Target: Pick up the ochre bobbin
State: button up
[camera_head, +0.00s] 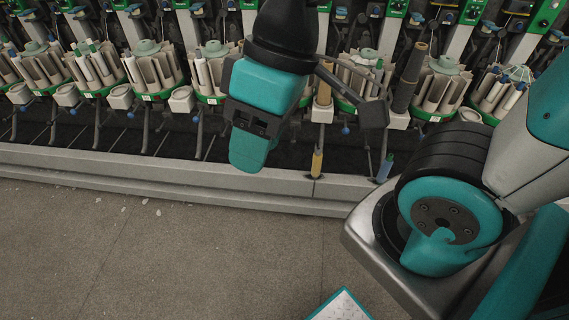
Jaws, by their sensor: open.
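An ochre bobbin (317,163) stands upright, low at the front ledge of the winding machine, just right of the picture's middle. Another ochre, tube-shaped piece (323,88) stands higher up, directly above it, on a small pale block. My gripper (252,150) hangs down in front of the machine, left of the ochre bobbin in the picture. Its jaws are open, and I see nothing held in them. The gripper appears apart from the bobbin, but the depth between them is hard to tell. My gripper and wrist hide part of the machine behind.
Round magazines (153,68) with pale tubes line the machine. The floor (190,255) in front is clear.

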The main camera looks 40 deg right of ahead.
aim_at(318, 158)
jog(key=z, duration=0.1)
jog(key=i, duration=1)
jog(key=z, duration=0.85)
